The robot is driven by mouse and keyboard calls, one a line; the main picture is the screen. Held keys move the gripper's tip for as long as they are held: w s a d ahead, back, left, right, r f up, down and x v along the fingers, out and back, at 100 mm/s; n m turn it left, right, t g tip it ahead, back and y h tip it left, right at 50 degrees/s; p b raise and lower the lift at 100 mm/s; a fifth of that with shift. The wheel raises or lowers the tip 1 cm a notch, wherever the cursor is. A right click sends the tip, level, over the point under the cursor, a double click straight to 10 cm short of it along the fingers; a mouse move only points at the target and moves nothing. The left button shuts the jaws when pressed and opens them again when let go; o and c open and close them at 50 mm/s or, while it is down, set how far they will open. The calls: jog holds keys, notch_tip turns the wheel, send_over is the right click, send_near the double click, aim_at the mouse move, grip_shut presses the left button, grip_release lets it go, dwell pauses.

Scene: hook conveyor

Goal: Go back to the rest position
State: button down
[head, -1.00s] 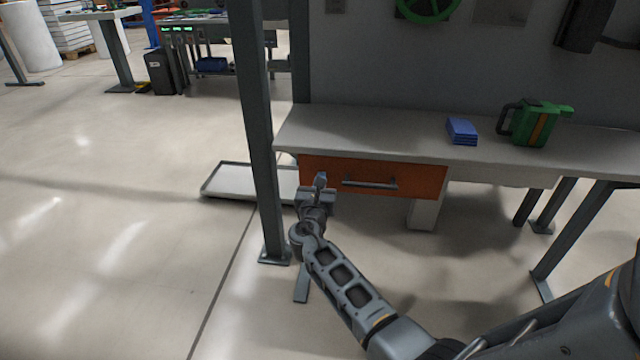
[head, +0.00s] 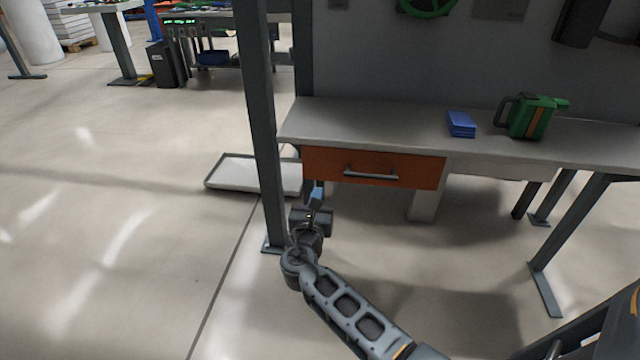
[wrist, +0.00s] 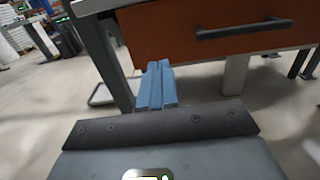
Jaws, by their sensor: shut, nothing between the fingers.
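My gripper (head: 316,194) is shut and empty. It stands in front of the workbench, just below the left end of the orange drawer (head: 330,166), apart from it. In the wrist view my gripper's blue fingers (wrist: 157,84) are together, with the drawer's dark handle (wrist: 243,29) up and to the right. The drawer looks closed under the bench top. My arm reaches up from the bottom of the head view, bent at the wrist.
The bench top (head: 380,125) carries a blue stack (head: 460,124) and a green jug (head: 530,116). A grey post (head: 262,130) stands close to the left of my gripper. A pale tray (head: 245,175) lies low behind it. The floor at left is clear.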

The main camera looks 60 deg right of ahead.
jog(key=shift+v, duration=1.75)
jog(key=shift+a, duration=0.1)
